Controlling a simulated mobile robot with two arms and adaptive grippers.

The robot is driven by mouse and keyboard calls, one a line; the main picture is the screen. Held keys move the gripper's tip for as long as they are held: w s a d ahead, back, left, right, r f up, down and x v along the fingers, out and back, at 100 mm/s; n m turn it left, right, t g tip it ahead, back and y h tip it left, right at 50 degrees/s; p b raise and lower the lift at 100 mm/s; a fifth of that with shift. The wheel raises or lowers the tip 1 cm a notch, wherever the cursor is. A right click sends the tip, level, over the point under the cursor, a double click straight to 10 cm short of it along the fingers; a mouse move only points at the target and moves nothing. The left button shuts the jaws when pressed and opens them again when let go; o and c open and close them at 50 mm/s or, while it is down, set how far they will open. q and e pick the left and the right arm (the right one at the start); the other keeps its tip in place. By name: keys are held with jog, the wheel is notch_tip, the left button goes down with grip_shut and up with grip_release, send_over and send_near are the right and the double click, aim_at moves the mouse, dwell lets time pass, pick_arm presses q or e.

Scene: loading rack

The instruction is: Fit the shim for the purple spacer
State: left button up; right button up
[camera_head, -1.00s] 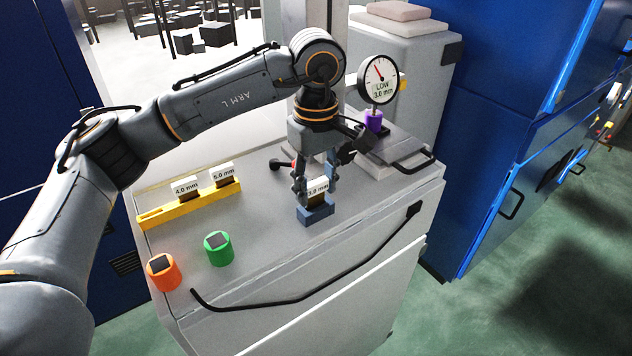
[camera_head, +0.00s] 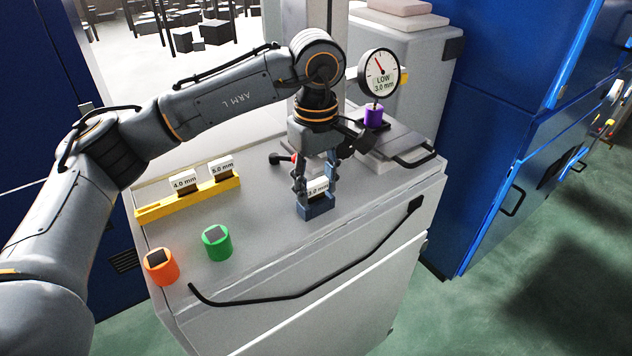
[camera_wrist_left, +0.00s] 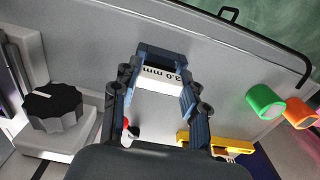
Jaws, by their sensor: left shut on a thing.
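My left gripper (camera_head: 315,196) is shut on the 3.0 mm shim (camera_head: 319,189), holding it upright at the blue block (camera_head: 317,210) near the bench's front edge. Its white label shows between the fingers in the left wrist view (camera_wrist_left: 162,78), with the blue block (camera_wrist_left: 158,52) just beyond. The shim's lower part is hidden, apparently inside the block. The purple spacer (camera_head: 373,116) stands on the grey gauge base, under a round dial (camera_head: 379,72) reading "LOW 3.0 mm". My right gripper is not in view.
A yellow rack (camera_head: 150,212) holds the 4.0 mm (camera_head: 184,182) and 5.0 mm (camera_head: 221,167) shims, with an empty left end. Green (camera_head: 217,243) and orange (camera_head: 161,267) spacers stand at the front left. A black rail (camera_head: 300,299) runs along the front.

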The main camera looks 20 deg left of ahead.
aim_at(316, 182)
pick_arm(q)
jog(key=o, duration=1.2)
notch_tip(316, 182, up, 12)
